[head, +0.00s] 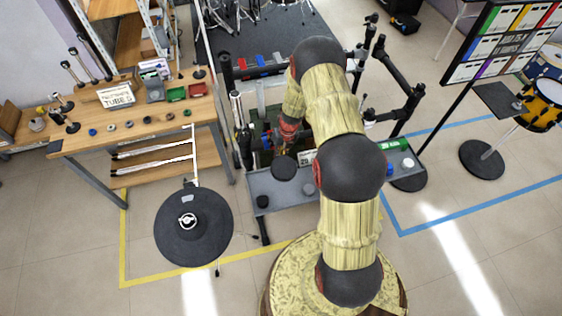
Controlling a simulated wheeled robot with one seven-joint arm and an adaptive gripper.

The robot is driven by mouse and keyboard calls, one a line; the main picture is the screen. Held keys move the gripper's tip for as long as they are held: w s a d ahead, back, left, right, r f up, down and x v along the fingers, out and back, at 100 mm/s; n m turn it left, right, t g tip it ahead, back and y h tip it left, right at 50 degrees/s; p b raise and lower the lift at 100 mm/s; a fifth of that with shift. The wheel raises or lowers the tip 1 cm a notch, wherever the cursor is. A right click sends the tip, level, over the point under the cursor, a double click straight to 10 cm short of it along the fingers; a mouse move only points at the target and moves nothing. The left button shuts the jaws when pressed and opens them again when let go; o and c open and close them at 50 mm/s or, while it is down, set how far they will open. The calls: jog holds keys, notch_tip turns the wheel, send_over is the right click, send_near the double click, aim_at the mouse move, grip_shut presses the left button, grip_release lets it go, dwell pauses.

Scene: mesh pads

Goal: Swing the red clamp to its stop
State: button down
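A small red piece (277,57) sits beside a blue piece (260,61) on the dark bar at the back of the drum rack. It may be the red clamp, but it is too small to tell its shape or angle. My arm reaches up and over, then down toward the middle of the rack. My gripper (285,146) is at the arm's lower end, low among the rack's parts and just above a round black pad (284,167). Its fingers are small and dark, so I cannot tell whether they are open or touching anything. My arm hides part of the rack behind it.
A grey tray (273,192) runs along the rack's front, with a green cylinder (393,144) at its right. A large black pad (193,226) stands front left. A wooden workbench (150,131) is left; a signboard (517,42) and yellow drum (542,105) are right.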

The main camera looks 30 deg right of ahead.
jog(key=shift+w+r+g+p, duration=0.25)
jog(key=shift+r+g+p, duration=0.4)
jog(key=shift+p, duration=1.05)
dwell(0.4)
jog(key=shift+r+g+y, duration=0.5)
jog(key=shift+r+g, duration=0.2)
jog(key=shift+g, duration=0.35)
jog(key=c, duration=1.9)
grip_release()
jog(key=shift+s+f, duration=0.1)
jog(key=shift+s, duration=0.15)
jog(key=v, duration=1.2)
